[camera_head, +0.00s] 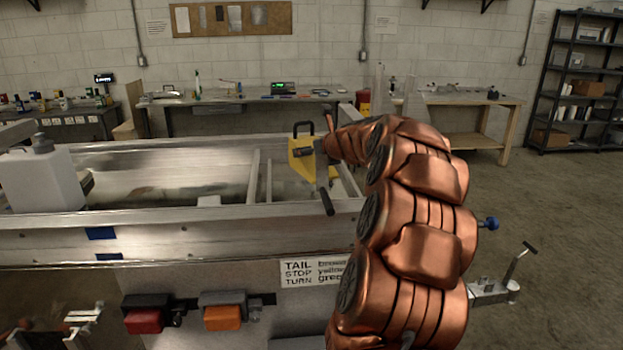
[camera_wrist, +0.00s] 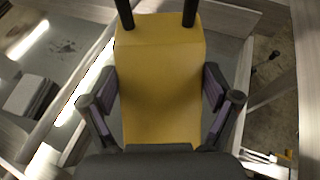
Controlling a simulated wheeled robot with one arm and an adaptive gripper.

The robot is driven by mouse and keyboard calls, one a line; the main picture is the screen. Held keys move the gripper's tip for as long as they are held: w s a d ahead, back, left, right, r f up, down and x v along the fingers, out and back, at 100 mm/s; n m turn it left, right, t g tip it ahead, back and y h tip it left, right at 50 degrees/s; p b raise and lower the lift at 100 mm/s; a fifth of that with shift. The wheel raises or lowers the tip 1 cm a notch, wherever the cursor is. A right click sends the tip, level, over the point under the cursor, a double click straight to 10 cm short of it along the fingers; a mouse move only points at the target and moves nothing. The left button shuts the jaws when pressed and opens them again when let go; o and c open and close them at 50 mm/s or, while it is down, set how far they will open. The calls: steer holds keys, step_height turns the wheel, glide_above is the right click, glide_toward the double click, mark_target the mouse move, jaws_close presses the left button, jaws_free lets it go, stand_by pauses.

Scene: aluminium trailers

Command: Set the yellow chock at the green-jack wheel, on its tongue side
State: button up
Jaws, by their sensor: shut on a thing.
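The yellow chock (camera_head: 301,158), with a dark handle on top, is in my gripper (camera_head: 322,165), above the aluminium trailer bed (camera_head: 130,240) near its right end. In the wrist view the chock (camera_wrist: 160,85) fills the middle, between the dark fingers of my gripper (camera_wrist: 161,100), which are shut on its sides. Two dark handle bars show at the chock's far end. My copper arm hides part of the trailer's right end. No wheel and no green jack can be made out in either view.
A blue knob (camera_head: 489,223) and a metal coupler with a lever (camera_head: 497,289) stick out right of my arm. Red and orange lamps (camera_head: 222,312) are on the near side. A white jug (camera_head: 41,178) stands at left. Benches line the back wall; open floor lies at right.

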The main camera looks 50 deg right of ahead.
steer(key=shift+f+b, duration=0.35)
steer(key=shift+f, duration=3.55)
steer(key=shift+f, duration=0.1)
steer(key=o, duration=1.5)
